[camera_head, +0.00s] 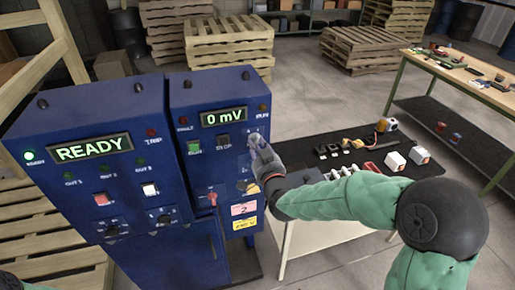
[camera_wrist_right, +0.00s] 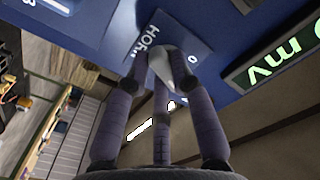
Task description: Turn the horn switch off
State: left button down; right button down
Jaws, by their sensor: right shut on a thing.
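The horn switch is on the right-hand blue panel, and its label plate (camera_wrist_right: 193,38) shows part of the word "HORN" and a "0" mark in the right wrist view. A pale knob (camera_wrist_right: 163,68) on the plate sits between my finger tips. My right gripper (camera_head: 257,143) is at the right edge of the panel in the head view, shut on the knob; it also shows in the right wrist view (camera_wrist_right: 163,75). The fingers hide part of the switch, and I cannot tell its exact setting. My left gripper is out of view.
The blue cabinet's left panel (camera_head: 58,113) has a green "READY" display; the right one has a "0 mV" display (camera_head: 224,117). A red rotary switch (camera_head: 211,198) and push buttons sit nearby. A black-topped table (camera_head: 315,147) with small parts stands to the right.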

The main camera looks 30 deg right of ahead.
jog(key=shift+d+r+n+b, duration=0.1)
jog(key=shift+n+b, duration=0.65)
jog(key=shift+n, duration=1.8)
jog(key=shift+d+r+n+b, duration=0.1)
jog(key=shift+n+b, duration=0.6)
jog(key=shift+n, duration=1.85)
jog(key=c, duration=1.1)
grip_release()
jog(key=shift+o, duration=0.2)
jog(key=shift+s, duration=0.15)
